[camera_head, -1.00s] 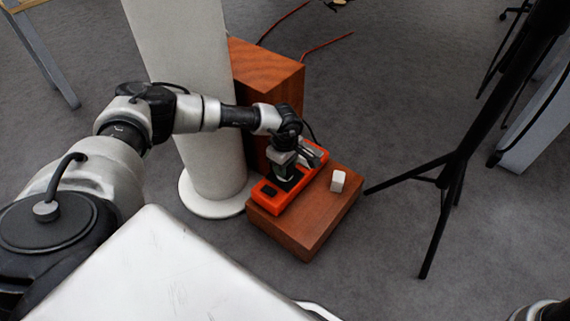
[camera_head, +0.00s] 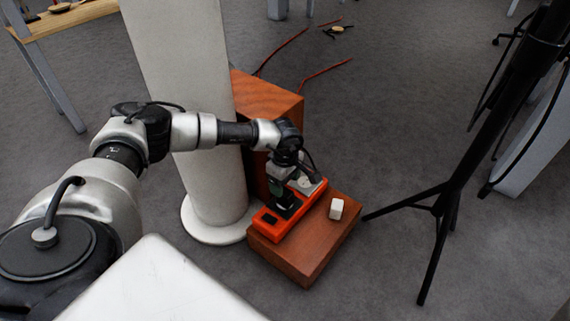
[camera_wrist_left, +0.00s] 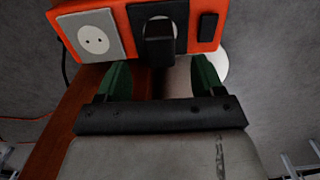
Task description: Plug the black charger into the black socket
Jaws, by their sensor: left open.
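The black charger (camera_wrist_left: 160,42) stands up from the black socket (camera_wrist_left: 145,12) in the middle of the orange power strip (camera_wrist_left: 220,35). It covers part of the socket face; I cannot tell how deep its pins sit. My left gripper (camera_wrist_left: 160,75) is open. Its green fingers lie apart on either side of the charger's near end, with visible gaps. In the head view my left gripper (camera_head: 281,204) is over the middle of the strip (camera_head: 263,236) and hides much of the charger. My right gripper is not in view.
The strip lies on a reddish wooden block (camera_head: 300,258). A white socket (camera_wrist_left: 95,40) and a black switch (camera_wrist_left: 208,25) flank the black socket. A small white block (camera_head: 336,209) sits to the right. A white column (camera_head: 205,185) and a black tripod (camera_head: 440,205) stand nearby.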

